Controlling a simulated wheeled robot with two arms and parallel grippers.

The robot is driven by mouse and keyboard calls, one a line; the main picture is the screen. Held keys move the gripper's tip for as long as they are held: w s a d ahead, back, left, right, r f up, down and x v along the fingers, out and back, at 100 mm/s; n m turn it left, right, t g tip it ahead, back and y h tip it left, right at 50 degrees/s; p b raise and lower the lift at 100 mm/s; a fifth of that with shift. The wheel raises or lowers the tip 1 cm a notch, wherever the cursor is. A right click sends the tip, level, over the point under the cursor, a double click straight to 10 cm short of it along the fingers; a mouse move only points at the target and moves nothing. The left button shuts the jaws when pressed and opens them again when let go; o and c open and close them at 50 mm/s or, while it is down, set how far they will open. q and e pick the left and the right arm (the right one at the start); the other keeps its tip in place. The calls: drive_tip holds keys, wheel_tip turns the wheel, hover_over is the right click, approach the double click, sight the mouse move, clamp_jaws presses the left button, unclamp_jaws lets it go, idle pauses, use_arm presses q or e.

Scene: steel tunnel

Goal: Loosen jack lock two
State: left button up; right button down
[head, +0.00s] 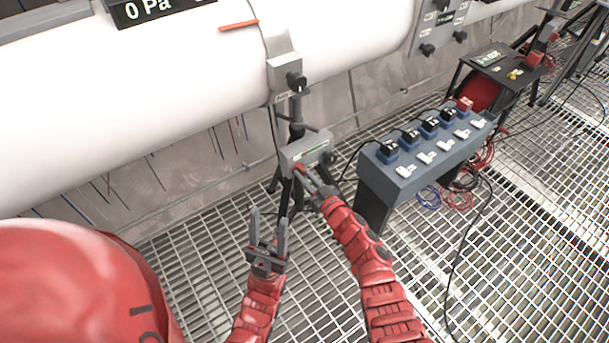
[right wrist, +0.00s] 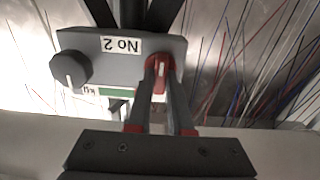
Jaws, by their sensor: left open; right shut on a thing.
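The jack (head: 296,115) is a dark stand with splayed legs under the white pipe. Its grey box (head: 307,148) carries a green strip. In the right wrist view this box (right wrist: 93,45) appears upside down, labelled "No 2". A red lock knob (right wrist: 160,70) with a white mark sits on its face, and a black knob (right wrist: 71,69) is at its left. My right gripper (head: 302,172) is shut on the red knob; its fingers sit either side of it in the right wrist view. My left gripper (head: 268,228) is open and empty, lower and left of the box.
The large white pipe (head: 180,85) runs along the wall above. A blue-grey console (head: 415,160) with several switches stands right of the jack. Cables (head: 460,200) lie on the grating floor (head: 520,240) behind and below it. A red rounded body (head: 70,290) fills the lower left.

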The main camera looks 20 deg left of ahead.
drive_tip(key=shift+n, duration=0.3)
drive_tip(key=shift+s+a+f+n+b, duration=0.1)
drive_tip(key=shift+n+b, duration=1.1)
drive_tip(key=shift+n, duration=1.6)
drive_tip(key=shift+s+f+n+b, duration=0.1)
drive_tip(key=shift+n+b, duration=1.05)
drive_tip(key=shift+n, duration=1.65)
drive_tip(key=shift+s+a+f+n+b, duration=0.1)
drive_tip(key=shift+n+b, duration=1.1)
drive_tip(key=shift+n, duration=1.6)
drive_tip(key=c, duration=0.8)
unclamp_jaws()
drive_tip(key=shift+w, duration=0.1)
drive_tip(key=shift+r, duration=0.1)
drive_tip(key=shift+d, duration=0.1)
